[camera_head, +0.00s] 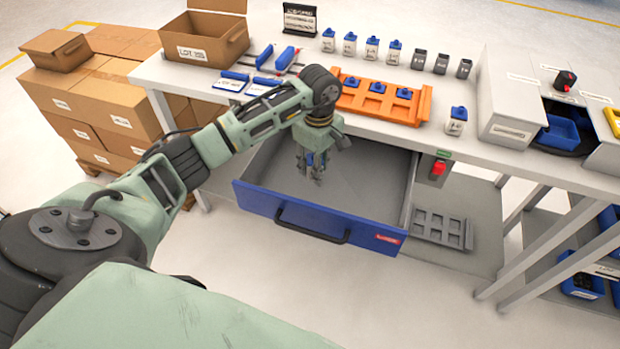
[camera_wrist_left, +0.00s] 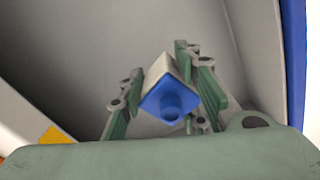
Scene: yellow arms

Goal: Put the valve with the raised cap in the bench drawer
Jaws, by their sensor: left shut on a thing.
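The bench drawer (camera_head: 268,206) is pulled open, with a blue front and a grey inside. My left gripper (camera_head: 313,172) is over the drawer's inside and shut on a valve. In the left wrist view the valve (camera_wrist_left: 168,98) has a light body and a blue top with a round raised cap, between the two fingers (camera_wrist_left: 160,97). Grey drawer walls surround it there. I cannot tell whether the valve touches the drawer floor. My right gripper is not in view.
An orange rack (camera_head: 418,106) holding several blue-capped valves stands on the bench above the drawer. One valve (camera_head: 456,121) stands right of it. More valves (camera_head: 371,47) and dark blocks line the back. Cardboard boxes (camera_head: 110,75) are stacked at left.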

